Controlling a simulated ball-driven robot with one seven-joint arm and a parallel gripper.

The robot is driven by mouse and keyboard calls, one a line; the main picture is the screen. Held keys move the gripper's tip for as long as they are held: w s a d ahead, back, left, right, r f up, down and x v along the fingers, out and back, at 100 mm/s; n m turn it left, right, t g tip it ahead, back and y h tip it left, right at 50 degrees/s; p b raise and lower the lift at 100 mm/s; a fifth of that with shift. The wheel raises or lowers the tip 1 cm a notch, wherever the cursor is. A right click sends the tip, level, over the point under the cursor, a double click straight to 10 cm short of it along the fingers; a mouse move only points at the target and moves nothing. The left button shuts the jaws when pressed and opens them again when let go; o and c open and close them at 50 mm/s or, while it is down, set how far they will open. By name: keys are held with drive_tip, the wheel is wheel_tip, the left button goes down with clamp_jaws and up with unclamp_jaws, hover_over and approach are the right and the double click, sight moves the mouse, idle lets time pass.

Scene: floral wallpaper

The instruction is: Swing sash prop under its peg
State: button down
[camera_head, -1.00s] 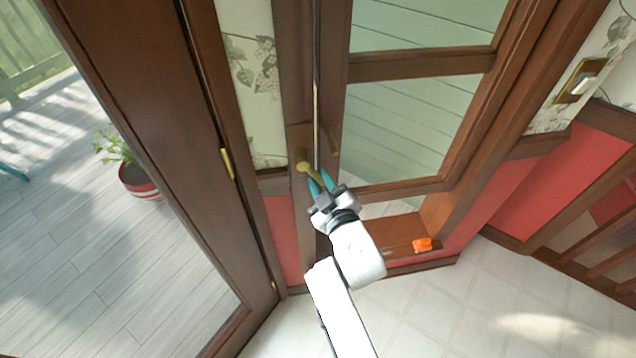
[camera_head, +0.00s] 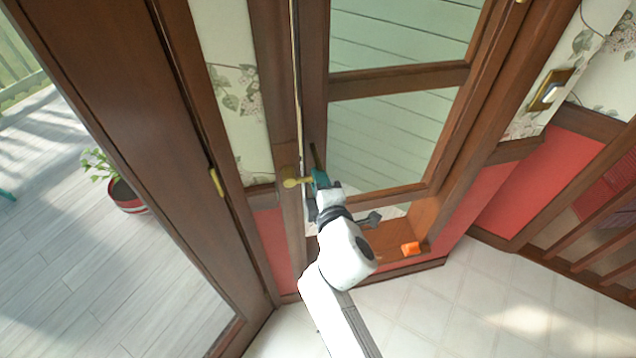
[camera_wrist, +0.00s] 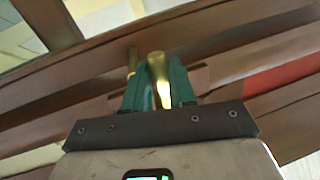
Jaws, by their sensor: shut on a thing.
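The sash prop (camera_head: 292,182) is a short brass lever with a round end, mounted on the brown window frame left of the glass. It points right, toward my gripper (camera_head: 319,180). The peg (camera_head: 316,157), a small dark brass bar, sits up and right of the lever's pivot. In the wrist view, my green fingers (camera_wrist: 160,90) are shut on the brass lever (camera_wrist: 158,72). A second brass piece (camera_wrist: 132,60), seemingly the peg, stands left of it, partly hidden by the left finger. The fingers hide the lever's tip in the head view.
An orange object (camera_head: 410,248) lies on the brown sill below the window. The door frame with a brass handle (camera_head: 216,182) stands at left. A wall switch (camera_head: 549,90) is at upper right. The pale tiled floor (camera_head: 440,320) is clear.

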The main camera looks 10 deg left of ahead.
drive_tip(key=shift+a+r+n+h, duration=0.1)
drive_tip(key=shift+r+n+h, duration=0.3)
drive_tip(key=shift+n, duration=0.4)
drive_tip(key=shift+r, duration=0.25)
drive_tip(key=c, duration=0.9)
unclamp_jaws()
drive_tip(key=shift+s+f, duration=0.1)
drive_tip(key=p+v, duration=0.2)
drive_tip(key=v, duration=0.8)
drive_tip(key=shift+s, duration=0.3)
